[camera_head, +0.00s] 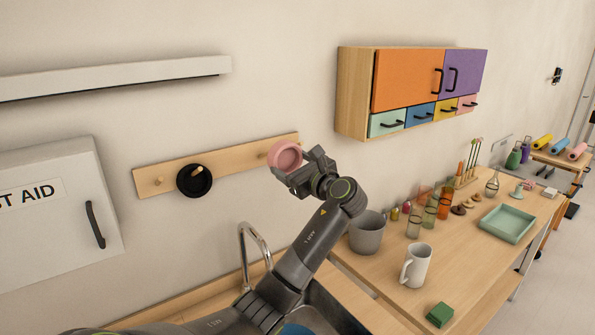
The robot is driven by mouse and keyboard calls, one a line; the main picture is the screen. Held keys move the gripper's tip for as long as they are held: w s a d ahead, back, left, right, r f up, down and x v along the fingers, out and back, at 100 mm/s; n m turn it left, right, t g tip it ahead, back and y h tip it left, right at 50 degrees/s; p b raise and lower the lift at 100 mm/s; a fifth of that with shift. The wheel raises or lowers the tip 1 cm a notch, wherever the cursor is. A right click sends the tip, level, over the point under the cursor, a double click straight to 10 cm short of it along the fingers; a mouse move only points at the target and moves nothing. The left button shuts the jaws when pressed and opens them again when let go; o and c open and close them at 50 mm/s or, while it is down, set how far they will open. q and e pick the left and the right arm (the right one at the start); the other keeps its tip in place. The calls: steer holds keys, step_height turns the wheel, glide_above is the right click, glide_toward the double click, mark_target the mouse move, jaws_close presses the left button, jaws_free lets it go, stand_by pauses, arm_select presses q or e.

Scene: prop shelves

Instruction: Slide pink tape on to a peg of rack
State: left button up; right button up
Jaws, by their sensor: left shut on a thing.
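The pink tape (285,156) is a roll held up in front of the right part of the wooden peg rack (222,165) on the wall. My left gripper (292,176) is shut on the lower right side of the roll. The roll overlaps the right end of the rack in the picture; I cannot tell whether a peg passes through its hole. A black tape roll (194,180) hangs on the rack left of the middle. A bare peg (158,181) shows at the left end. Another peg shows just left of the pink tape. My right gripper does not show.
A white first aid cabinet (55,224) is on the wall at left, below a white shelf (117,77). A coloured cabinet (354,97) hangs at right. A faucet (256,240) rises below the rack. A grey bin (367,235) and white mug (416,265) stand on the counter.

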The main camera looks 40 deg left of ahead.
arm_select(q)
steer(key=shift+b+x, duration=0.5)
steer(key=shift+x, duration=0.75)
steer(key=w+a+f+b, duration=0.2)
steer(key=a+f, duration=0.2)
steer(key=a, duration=0.2)
steer(key=shift+a+f+b, duration=0.25)
steer(key=shift+a+b, duration=0.1)
steer(key=shift+s+f, duration=0.1)
steer(key=shift+f, duration=0.1)
steer(key=shift+c, duration=0.8)
steer(key=o, duration=1.2)
steer(key=shift+a, duration=0.15)
steer(key=shift+o, duration=0.2)
steer(key=shift+r, duration=0.1)
